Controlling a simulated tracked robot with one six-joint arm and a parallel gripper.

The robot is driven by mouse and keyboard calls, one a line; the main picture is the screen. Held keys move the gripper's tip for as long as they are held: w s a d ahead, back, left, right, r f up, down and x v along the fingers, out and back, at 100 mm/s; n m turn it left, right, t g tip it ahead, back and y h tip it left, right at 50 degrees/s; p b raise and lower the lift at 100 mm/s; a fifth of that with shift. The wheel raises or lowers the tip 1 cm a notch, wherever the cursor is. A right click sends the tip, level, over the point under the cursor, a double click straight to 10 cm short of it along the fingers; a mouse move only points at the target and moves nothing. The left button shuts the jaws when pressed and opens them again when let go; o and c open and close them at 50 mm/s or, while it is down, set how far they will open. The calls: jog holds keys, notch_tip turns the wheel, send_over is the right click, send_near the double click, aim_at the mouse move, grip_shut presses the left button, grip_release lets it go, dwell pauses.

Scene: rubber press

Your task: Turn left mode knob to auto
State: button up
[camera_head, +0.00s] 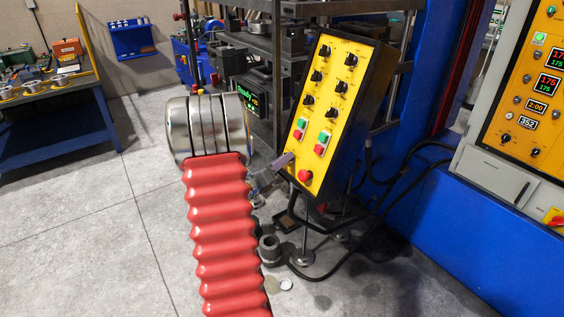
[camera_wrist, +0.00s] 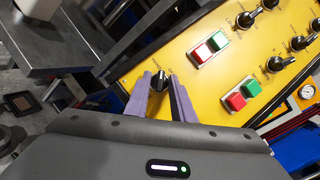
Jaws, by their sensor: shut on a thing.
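The yellow control panel (camera_head: 319,131) stands tilted in the middle of the head view, with several black knobs, red and green buttons and a red mushroom button. In the wrist view, a black knob (camera_wrist: 159,81) sits on the yellow panel (camera_wrist: 190,80) between my purple fingers. My gripper (camera_wrist: 160,79) is shut on this knob, one finger on each side. The lettering around it is too small to read. In the head view my gripper (camera_head: 288,159) is at the panel's lower left edge and hides the knob.
The red mushroom button (camera_head: 304,176) is close to the right of my gripper. Red and green buttons (camera_wrist: 208,47) lie beyond the held knob in the wrist view. A dark shelf rack (camera_head: 262,60) stands behind the panel. Cables and a blue press frame (camera_head: 440,230) are at the right.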

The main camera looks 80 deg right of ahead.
jog(key=shift+w+a, duration=0.1)
jog(key=shift+a, duration=0.05)
grip_shut()
jog(key=shift+d+m, duration=0.25)
jog(key=shift+m, duration=0.35)
jog(key=shift+w+m+g, duration=0.1)
jog(key=shift+m+g, duration=0.2)
jog(key=shift+g, duration=0.1)
jog(key=shift+w+d+f+m+g+y, duration=0.1)
jog(key=shift+m+g+y, duration=1.15)
jog(key=shift+m, duration=2.3)
jog(key=shift+w+d+r+m+g+y, duration=0.15)
jog(key=shift+m+g+y, duration=1.1)
jog(key=shift+m, duration=2.35)
jog(key=shift+w+d+f+m+g+y, duration=0.15)
jog(key=shift+m+g+y, duration=1.1)
jog(key=shift+m, duration=2.3)
jog(key=shift+a+m, duration=0.1)
jog(key=shift+m, duration=0.5)
jog(key=shift+s, duration=0.1)
